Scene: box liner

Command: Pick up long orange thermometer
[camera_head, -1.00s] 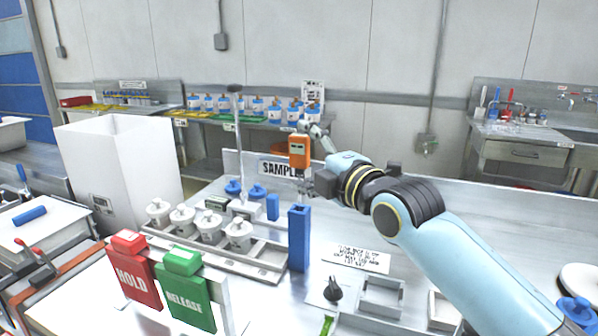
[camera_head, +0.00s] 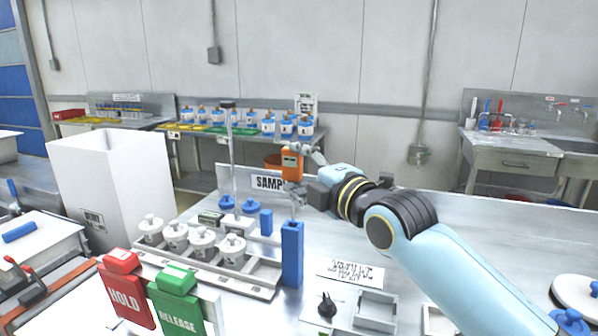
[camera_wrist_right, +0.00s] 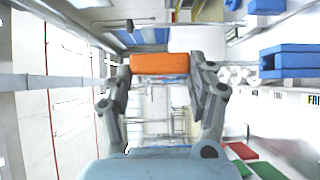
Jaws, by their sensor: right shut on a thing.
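The orange thermometer (camera_head: 291,166) shows as an orange body above the bench, in front of the SAMPLE sign (camera_head: 267,182). My right gripper (camera_head: 301,174) is shut on it. In the right wrist view the orange body (camera_wrist_right: 160,63) sits between the two grey fingers, which press on its two ends. A tall blue holder (camera_head: 291,255) stands upright just below it in the head view. My left gripper is not in view.
A rack of white lidded jars (camera_head: 203,243) stands left of the holder. Red HOLD (camera_head: 125,297) and green RELEASE (camera_head: 178,305) blocks are in front. A tall white box (camera_head: 95,190) stands at the left. A grey tray (camera_head: 375,310) lies front right. The bench behind my right arm is clear.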

